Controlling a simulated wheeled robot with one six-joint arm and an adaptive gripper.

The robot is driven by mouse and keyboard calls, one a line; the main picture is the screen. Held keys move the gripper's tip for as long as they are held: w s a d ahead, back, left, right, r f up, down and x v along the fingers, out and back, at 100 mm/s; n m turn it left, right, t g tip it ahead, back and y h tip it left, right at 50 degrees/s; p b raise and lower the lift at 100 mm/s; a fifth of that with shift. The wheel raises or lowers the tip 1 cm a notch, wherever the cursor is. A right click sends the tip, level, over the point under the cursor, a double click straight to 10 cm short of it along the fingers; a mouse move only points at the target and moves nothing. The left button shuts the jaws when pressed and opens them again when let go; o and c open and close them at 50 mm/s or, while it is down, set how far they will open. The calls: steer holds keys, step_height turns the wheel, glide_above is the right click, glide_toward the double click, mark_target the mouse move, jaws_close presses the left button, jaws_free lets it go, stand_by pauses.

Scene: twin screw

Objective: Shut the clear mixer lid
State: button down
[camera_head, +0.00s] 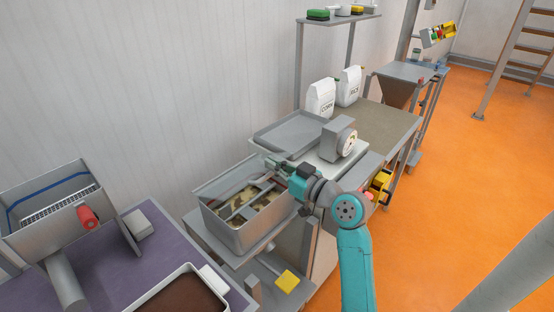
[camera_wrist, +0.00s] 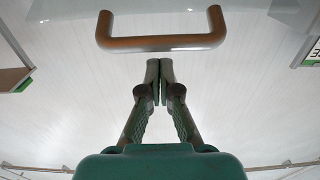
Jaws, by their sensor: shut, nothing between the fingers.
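The mixer (camera_head: 268,228) is a grey metal trough with pale, crumbly material and metal bars showing inside. The clear lid is hard to make out in the head view, so I cannot tell its angle there. In the wrist view a U-shaped, brownish metal handle (camera_wrist: 160,43) lies just beyond my fingertips, apparently the lid's handle. My gripper (camera_wrist: 159,72) is shut and empty, its fingertips close below the handle's bar. Whether they touch it is unclear. In the head view my gripper (camera_head: 272,164) is over the mixer's far right part, and my wrist hides some of the rim.
A grey tray (camera_head: 285,130) and a round-faced device (camera_head: 340,139) stand behind the mixer. A yellow block (camera_head: 287,281) is below the mixer. A purple table (camera_head: 105,265) is at left; orange floor (camera_head: 440,200) is open at right.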

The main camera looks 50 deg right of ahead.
steer(key=shift+s+f, duration=0.3)
steer(key=shift+f, duration=0.35)
steer(key=shift+f, duration=0.15)
